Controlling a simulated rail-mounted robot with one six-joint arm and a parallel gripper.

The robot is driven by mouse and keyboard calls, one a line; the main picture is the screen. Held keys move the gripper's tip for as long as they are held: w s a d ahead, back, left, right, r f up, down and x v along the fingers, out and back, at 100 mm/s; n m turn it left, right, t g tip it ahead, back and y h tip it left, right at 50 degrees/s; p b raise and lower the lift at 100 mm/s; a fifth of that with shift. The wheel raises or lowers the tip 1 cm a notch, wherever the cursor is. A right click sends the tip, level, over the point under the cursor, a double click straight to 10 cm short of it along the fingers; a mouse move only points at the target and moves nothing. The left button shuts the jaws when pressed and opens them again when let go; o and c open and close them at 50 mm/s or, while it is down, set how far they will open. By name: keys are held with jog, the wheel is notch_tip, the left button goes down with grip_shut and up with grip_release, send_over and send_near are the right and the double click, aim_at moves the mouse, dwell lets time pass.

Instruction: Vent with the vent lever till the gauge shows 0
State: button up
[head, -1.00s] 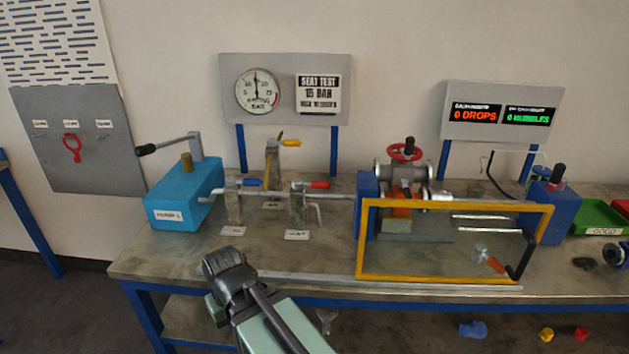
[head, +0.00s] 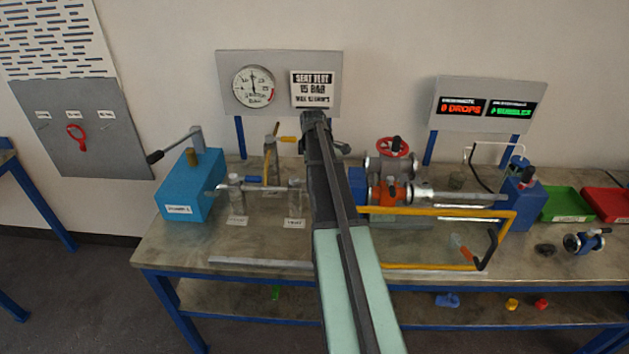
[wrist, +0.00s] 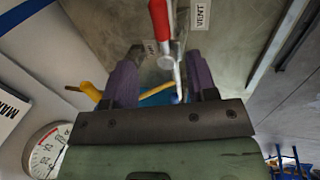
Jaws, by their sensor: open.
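The vent lever's red handle (wrist: 160,18) is at the top of the wrist view, beside the VENT label (wrist: 200,15). In the head view my arm hides that handle, but the vent valve post (head: 295,195) and its label (head: 295,223) show. The gauge (head: 254,86) on the grey panel has its needle pointing nearly straight up, off 0 as far as I can tell. My gripper (wrist: 161,75) is open and empty, its two purple fingers apart. The red handle lies beyond the fingertips, not between them. A metal rod shows between the fingers.
A yellow handle (wrist: 90,92) lies just outside one finger. The blue pump (head: 190,185) stands left of the valves. The flanged vessel (head: 390,165) and a yellow guard frame (head: 440,211) are to the right. The bench front is mostly clear.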

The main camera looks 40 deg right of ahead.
jog(key=b+x, duration=0.8)
jog(key=x, duration=0.2)
jog(key=shift+b, duration=0.3)
jog(key=shift+r, duration=0.1)
jog(key=shift+c, duration=0.3)
grip_shut()
